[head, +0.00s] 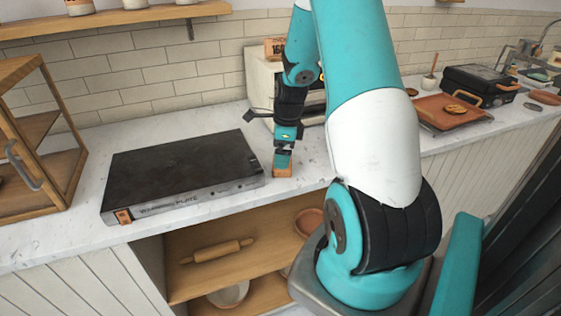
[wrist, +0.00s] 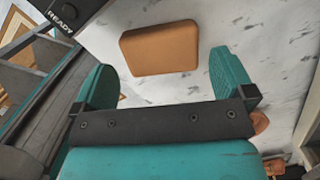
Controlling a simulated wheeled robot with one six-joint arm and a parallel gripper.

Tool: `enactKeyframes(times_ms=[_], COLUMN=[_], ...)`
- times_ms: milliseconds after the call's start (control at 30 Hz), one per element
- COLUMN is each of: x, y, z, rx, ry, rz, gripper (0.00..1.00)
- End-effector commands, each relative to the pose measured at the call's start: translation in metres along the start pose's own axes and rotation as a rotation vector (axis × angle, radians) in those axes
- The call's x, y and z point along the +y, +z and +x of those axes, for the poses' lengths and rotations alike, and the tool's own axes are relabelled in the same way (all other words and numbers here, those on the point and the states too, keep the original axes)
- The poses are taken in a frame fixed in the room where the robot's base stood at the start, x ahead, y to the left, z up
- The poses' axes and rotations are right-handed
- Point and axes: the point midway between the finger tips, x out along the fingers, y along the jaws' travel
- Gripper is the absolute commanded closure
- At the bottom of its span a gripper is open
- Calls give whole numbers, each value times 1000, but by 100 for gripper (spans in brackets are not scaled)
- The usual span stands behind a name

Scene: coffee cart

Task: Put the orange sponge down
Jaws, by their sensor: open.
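The orange sponge (head: 283,168) is on the white marble counter, just right of the black warming plate. My gripper (head: 283,158) points down at it from above. In the wrist view the sponge (wrist: 159,47) lies ahead of and between the two teal fingers of my open gripper (wrist: 160,80). Clear counter shows between the sponge and each finger. In the head view, my gripper partly hides the sponge's top.
The black warming plate (head: 180,172) lies close to the left. A wooden cabinet (head: 35,140) stands farther left. An appliance (head: 262,82) is behind my arm. An orange tray (head: 453,111) and a black press (head: 480,84) are at the right. Open shelves hold a rolling pin (head: 217,251) below.

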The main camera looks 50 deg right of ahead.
Motion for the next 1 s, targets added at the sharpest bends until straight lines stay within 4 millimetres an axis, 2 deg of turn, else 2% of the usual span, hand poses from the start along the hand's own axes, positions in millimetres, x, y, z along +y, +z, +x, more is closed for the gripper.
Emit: enactKeyframes(times_ms=[100, 300, 400, 567, 667, 767, 833, 867, 900, 967, 1000], x=[-1, -1, -1, 0, 7, 35, 73, 93, 124, 173, 206], y=[0, 0, 0, 0, 11, 48, 84, 100, 119, 142, 151], z=[-28, -64, -74, -80, -84, -95, -107, -112, -120, -131, -138], rx=[-1, -1, -1, 0, -7, -31, -61, -78, -103, -145, -176], ry=[-7, -4, -2, 0, 1, 3, 6, 6, 6, -1, -6], rz=[1, 1, 1, -1, -72, -336, -649, -808, -1034, -1385, -1616], gripper=[0, 0, 0, 0, 0, 0, 0, 0, 0, 0, 0])
